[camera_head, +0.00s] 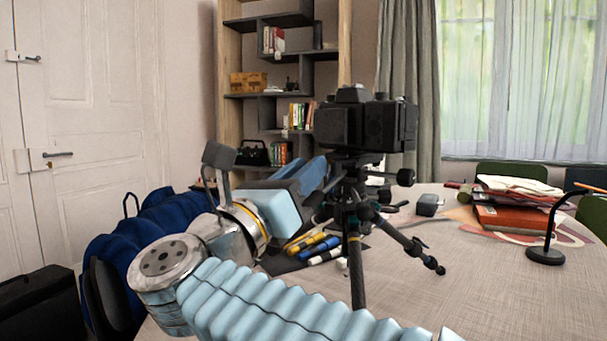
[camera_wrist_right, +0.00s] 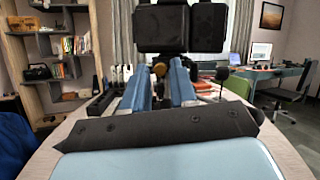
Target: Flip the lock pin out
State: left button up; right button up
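My right gripper (camera_head: 318,172) reaches to the tripod head from the left, just below the camera. In the right wrist view its two blue fingers (camera_wrist_right: 162,76) are parted, with a gap between them. A small brownish round knob (camera_wrist_right: 160,69) shows in that gap, near the fingertips; contact cannot be told. I cannot make out the lock pin for certain. My left gripper is not in view.
Markers (camera_head: 318,248) lie on a dark mat left of the tripod. The table's front right (camera_head: 500,300) is clear.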

jog(key=b+v, duration=0.2)
jog(key=v, duration=1.2)
